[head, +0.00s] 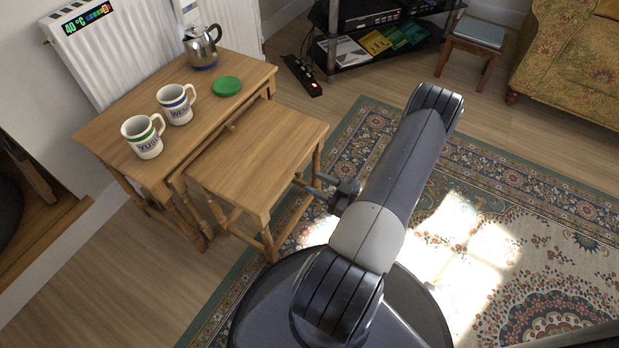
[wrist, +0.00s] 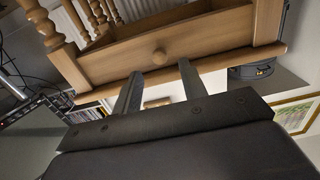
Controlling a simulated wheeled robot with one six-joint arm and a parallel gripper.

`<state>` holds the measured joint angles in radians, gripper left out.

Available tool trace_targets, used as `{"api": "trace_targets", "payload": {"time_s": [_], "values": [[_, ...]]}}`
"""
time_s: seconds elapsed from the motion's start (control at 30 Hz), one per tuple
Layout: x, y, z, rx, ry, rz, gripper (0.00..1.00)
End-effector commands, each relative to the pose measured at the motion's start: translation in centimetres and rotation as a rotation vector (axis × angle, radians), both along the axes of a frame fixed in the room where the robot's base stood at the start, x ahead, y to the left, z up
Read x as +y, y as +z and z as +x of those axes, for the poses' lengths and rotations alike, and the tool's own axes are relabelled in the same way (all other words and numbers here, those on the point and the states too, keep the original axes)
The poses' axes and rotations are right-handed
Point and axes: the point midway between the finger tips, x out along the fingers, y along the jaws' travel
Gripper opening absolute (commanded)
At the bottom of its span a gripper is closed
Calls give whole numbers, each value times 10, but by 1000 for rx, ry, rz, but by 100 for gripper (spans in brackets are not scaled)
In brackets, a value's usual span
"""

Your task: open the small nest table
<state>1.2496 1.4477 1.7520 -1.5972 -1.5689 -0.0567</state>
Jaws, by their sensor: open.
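The small nest table (head: 265,150) is light wood with turned legs. In the head view it stands partly out from under the larger nest table (head: 128,108). In the wrist view its front rail (wrist: 205,37) carries a round wooden knob (wrist: 159,53), with its legs pointing up the picture. My gripper (head: 322,188) is by the table's right side in the head view. In the wrist view my gripper (wrist: 159,72) is open, its fingertips either side of the knob and slightly below it in the picture. I see no clear contact with the knob.
The larger table bears two mugs (head: 143,139) (head: 178,108), a steel pot (head: 202,50) and a green coaster (head: 227,86). A radiator (head: 125,45) stands behind. A power strip (head: 303,76) lies on the floor. A patterned rug (head: 485,180) lies at right, mostly clear.

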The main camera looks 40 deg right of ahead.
Motion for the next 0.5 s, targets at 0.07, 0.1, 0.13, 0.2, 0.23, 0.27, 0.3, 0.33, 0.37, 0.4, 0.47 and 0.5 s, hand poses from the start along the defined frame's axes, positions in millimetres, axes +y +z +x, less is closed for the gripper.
{"api": "trace_targets", "payload": {"time_s": [0.07, 0.1, 0.13, 0.2, 0.23, 0.27, 0.3, 0.33, 0.37, 0.4, 0.47, 0.5], "values": [[-6, 2, -14, 0, -5, 0, 40], [-8, 2, -20, 0, -6, -1, 40], [-10, 2, -25, 0, -5, -1, 40], [-14, 2, -35, 0, -5, -1, 40], [-14, 2, -39, 0, -4, 0, 40], [-16, 1, -43, 0, -4, 0, 40], [-17, 1, -47, 0, -3, -1, 40], [-18, 1, -50, 0, -2, -1, 40], [-20, 1, -53, 0, -3, -1, 40], [-21, 1, -56, -1, -2, -2, 40], [-22, 1, -59, -1, -1, -2, 40], [-22, 0, -61, -1, -1, -2, 40]]}}
